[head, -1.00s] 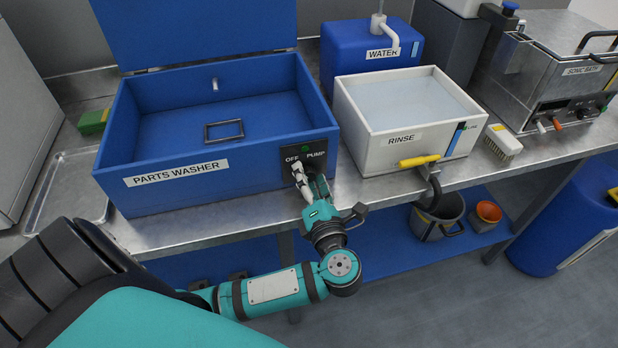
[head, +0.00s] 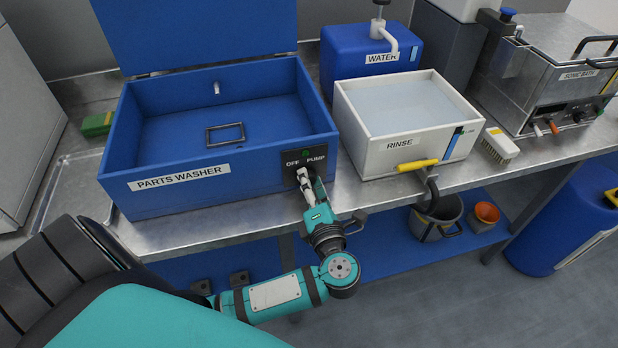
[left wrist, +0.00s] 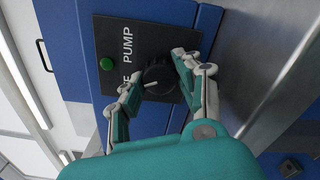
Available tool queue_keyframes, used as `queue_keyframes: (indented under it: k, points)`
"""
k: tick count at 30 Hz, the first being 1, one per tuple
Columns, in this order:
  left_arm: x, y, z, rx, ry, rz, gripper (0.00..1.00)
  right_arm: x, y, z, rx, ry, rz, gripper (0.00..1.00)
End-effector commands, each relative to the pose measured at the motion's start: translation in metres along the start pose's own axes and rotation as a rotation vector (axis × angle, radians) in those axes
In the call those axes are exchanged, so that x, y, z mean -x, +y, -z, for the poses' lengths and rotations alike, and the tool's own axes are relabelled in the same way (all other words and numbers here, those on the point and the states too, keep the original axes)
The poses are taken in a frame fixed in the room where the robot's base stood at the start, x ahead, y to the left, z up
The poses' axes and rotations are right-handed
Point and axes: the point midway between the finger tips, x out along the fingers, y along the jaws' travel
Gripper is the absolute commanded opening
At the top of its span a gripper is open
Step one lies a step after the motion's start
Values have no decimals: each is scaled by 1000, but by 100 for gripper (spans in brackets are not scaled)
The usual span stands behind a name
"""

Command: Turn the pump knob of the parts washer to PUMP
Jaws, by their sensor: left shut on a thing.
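The blue parts washer (head: 240,185) stands on the bench with its lid up. Its dark control panel (head: 291,157) at the front right carries OFF and PUMP lettering and a green light. In the left wrist view the round black pump knob (left wrist: 158,80) shows, its white mark toward the OFF lettering, which a finger partly hides. My left gripper (head: 306,176) is at the panel, shut on the knob, with one finger on each side in the left wrist view (left wrist: 160,76). In the head view the fingers hide the knob. My right gripper is out of view.
The white rinse tub (head: 366,152) with a yellow-handled valve (head: 417,164) stands right of the washer. A brush (head: 499,146) and the sonic bath (head: 545,85) are further right. A metal tray (head: 75,190) lies left. A bucket (head: 437,217) stands on the lower shelf.

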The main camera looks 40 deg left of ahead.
Motion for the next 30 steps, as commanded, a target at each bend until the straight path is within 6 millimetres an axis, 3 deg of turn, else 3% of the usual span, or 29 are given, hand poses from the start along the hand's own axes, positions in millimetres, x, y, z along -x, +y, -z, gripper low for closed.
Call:
queue_keyframes:
  k: [1, 18, 30]
  points:
    - [1, 3, -1, -39, 4, 6, 2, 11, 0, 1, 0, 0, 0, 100]
    - [2, 4, -1, -573, 3, 9, 2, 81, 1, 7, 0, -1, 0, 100]
    - [1, 2, -1, -905, 0, 8, 2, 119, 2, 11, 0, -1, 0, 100]
